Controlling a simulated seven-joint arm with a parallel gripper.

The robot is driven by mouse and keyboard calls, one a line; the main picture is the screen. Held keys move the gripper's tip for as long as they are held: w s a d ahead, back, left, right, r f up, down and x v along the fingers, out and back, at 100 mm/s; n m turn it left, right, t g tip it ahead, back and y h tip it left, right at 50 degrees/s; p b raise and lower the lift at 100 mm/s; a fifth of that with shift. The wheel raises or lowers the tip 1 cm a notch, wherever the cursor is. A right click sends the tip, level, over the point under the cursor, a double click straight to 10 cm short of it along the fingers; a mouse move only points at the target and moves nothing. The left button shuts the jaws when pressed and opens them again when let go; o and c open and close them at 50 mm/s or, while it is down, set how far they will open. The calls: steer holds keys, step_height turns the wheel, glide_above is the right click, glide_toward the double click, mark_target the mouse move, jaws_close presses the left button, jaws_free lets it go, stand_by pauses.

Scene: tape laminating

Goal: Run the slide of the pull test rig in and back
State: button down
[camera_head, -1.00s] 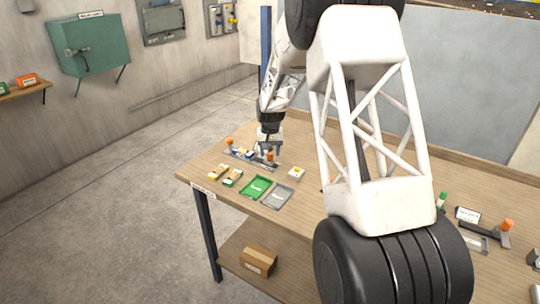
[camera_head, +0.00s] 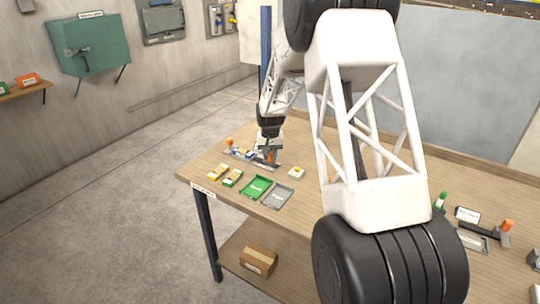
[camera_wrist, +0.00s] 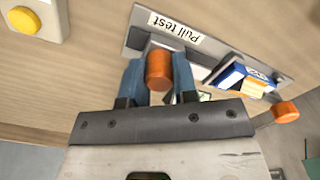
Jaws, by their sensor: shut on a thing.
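The pull test rig (camera_wrist: 225,55) is a grey plate labelled "Pull test", and it also shows in the head view near the far left part of the bench (camera_head: 263,165). An upright orange knob (camera_wrist: 159,70) stands near the label end of the rig. My gripper (camera_wrist: 158,80) has its two blue fingers on either side of this knob and is shut on it. In the head view my gripper (camera_head: 269,150) is low over the rig. A blue and white block (camera_wrist: 232,78) sits on the rig, and a second orange knob (camera_wrist: 286,111) is at its other end.
A white box with a yellow button (camera_head: 296,172) stands right of the rig. Yellow and green small boxes (camera_head: 225,175), a green tray (camera_head: 255,187) and a grey tray (camera_head: 278,196) lie in front. My arm hides much of the middle of the bench.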

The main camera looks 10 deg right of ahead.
mark_target(261, 156)
steer(key=shift+w+a, duration=1.6)
steer(key=shift+w, duration=0.05)
steer(key=c, duration=0.9)
jaws_free()
steer(key=shift+r, duration=0.1)
steer(key=shift+r, duration=3.8)
